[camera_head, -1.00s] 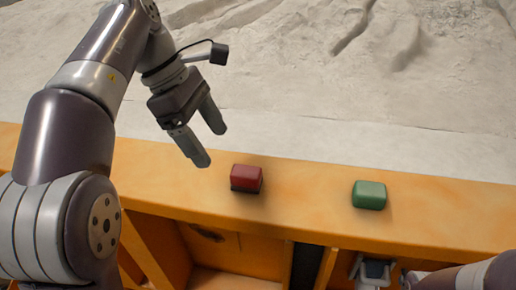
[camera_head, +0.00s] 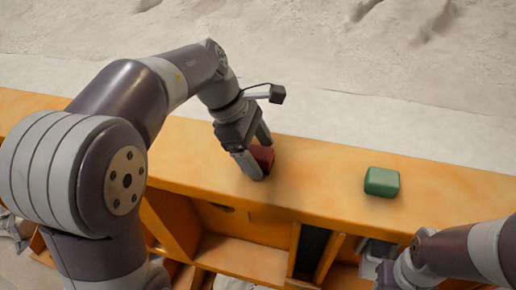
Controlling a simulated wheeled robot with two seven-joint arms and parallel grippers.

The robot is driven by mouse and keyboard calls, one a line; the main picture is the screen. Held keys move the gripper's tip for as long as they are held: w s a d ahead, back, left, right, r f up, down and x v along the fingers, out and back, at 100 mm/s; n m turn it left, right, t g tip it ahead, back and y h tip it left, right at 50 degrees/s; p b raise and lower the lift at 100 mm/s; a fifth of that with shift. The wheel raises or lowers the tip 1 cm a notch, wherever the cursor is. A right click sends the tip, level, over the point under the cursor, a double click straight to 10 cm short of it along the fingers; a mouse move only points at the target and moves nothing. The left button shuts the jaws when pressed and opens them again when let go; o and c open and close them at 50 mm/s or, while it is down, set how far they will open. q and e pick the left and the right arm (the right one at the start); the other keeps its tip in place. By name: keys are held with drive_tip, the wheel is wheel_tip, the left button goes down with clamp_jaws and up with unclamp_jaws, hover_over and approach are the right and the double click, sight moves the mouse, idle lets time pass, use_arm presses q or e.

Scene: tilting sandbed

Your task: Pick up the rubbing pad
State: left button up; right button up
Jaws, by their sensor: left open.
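A small red block (camera_head: 264,154) with a dark underside, seen bare earlier, sits on the orange ledge. A green block (camera_head: 382,182) sits on the same ledge to its right. Which of the two is the rubbing pad I cannot tell from the picture. My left gripper (camera_head: 260,160) is open and down at the red block. One finger is in front of the block at its left and the other behind it, hiding part of it. Contact is not clear. My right gripper (camera_head: 374,264) is low at the right, partly hidden by its arm; its jaws cannot be made out.
The orange ledge (camera_head: 320,168) runs across the view, with bare room between the two blocks. Pale sand (camera_head: 330,70) lies beyond it. Open orange compartments (camera_head: 240,258) lie below the ledge on the near side.

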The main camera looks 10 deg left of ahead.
sight(270, 151)
use_arm(q)
drive_tip(key=shift+s+r, duration=0.1)
drive_tip(key=shift+s, duration=0.45)
drive_tip(key=c, duration=0.6)
drive_tip(key=shift+w, duration=0.2)
drive_tip(key=c, duration=0.5)
use_arm(e)
drive_tip(key=shift+s, duration=0.35)
use_arm(q)
drive_tip(key=shift+c, duration=0.2)
drive_tip(key=shift+w+r+b, duration=0.15)
drive_tip(key=shift+r+b, duration=0.4)
drive_tip(key=shift+b, duration=0.05)
drive_tip(key=r, duration=0.1)
drive_tip(key=d+r+b, duration=0.1)
drive_tip(key=r, duration=0.1)
drive_tip(key=shift+b, duration=0.3)
drive_tip(key=s+d+r+b, duration=0.2)
drive_tip(key=s+d+r, duration=0.1)
drive_tip(key=d+r, duration=0.4)
drive_tip(key=d, duration=0.3)
drive_tip(key=shift+s, duration=0.25)
use_arm(e)
wheel_tip(270, 151, down, 5)
drive_tip(key=shift+w+r, duration=0.1)
drive_tip(key=shift+r, duration=0.05)
